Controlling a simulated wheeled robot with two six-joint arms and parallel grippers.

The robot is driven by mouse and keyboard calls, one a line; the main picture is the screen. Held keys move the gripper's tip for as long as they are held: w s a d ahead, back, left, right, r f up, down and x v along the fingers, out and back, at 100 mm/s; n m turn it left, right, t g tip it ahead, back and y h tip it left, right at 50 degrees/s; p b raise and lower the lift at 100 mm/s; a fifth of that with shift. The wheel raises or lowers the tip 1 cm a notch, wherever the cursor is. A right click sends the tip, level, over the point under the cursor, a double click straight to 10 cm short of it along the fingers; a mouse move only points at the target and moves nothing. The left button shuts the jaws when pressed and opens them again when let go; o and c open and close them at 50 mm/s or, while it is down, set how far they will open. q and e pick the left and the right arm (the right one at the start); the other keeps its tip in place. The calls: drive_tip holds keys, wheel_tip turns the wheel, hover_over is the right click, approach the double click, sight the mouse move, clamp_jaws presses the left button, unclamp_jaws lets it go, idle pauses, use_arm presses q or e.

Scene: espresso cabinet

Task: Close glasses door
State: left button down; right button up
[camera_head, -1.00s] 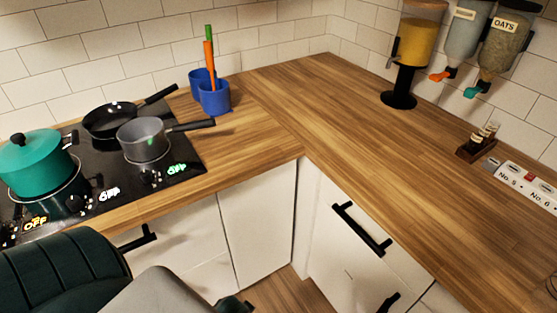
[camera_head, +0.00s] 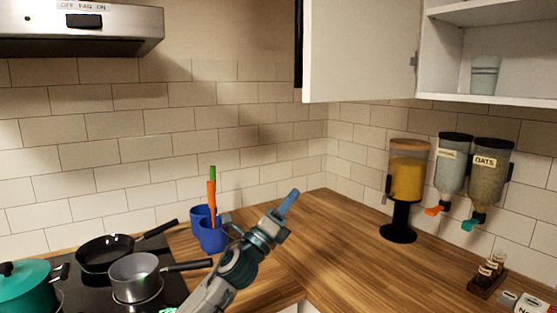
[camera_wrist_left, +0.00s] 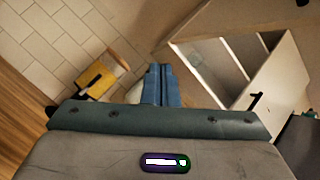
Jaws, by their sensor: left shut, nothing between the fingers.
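The white cabinet door (camera_head: 358,55) stands open at the top of the head view, left of the open wall cabinet (camera_head: 475,98). A dark upright bar shows at its left edge. A glass (camera_head: 485,75) stands inside the cabinet. My left gripper (camera_head: 291,200) is shut and empty, above the counter and below the door, apart from it. Its blue fingers (camera_wrist_left: 160,84) are together in the left wrist view. That view also shows the open cabinet (camera_wrist_left: 214,57) and a white panel (camera_wrist_left: 280,80) with a dark handle to the right. My right gripper is not in view.
Dispensers, one yellow-filled (camera_head: 407,180) and one labelled oats (camera_head: 487,180), are at the right below the cabinet. Blue cups (camera_head: 213,235) with utensils stand on the counter (camera_head: 345,255). Pans (camera_head: 135,278) are on the stove at left. A hood (camera_head: 80,32) hangs above.

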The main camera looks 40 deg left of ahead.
use_arm(q)
wheel_tip(320, 180, up, 18)
drive_tip(key=s+a+m+g+h, duration=0.2)
drive_tip(key=m+g+h, duration=0.95)
drive_tip(key=m, duration=1.35)
drive_tip(key=s+a+r+m+y, duration=0.3)
drive_tip(key=s+a+r+m, duration=0.5)
drive_tip(key=a+r+m, duration=0.15)
drive_tip(key=w+d+f+p, duration=0.1)
drive_tip(key=w+d+p, duration=0.5)
drive_tip(key=d, duration=0.4)
drive_tip(key=shift+w+d+m+g+p, duration=0.25)
drive_tip(key=shift+d+m+g+p, duration=0.1)
drive_tip(key=shift+d, duration=0.05)
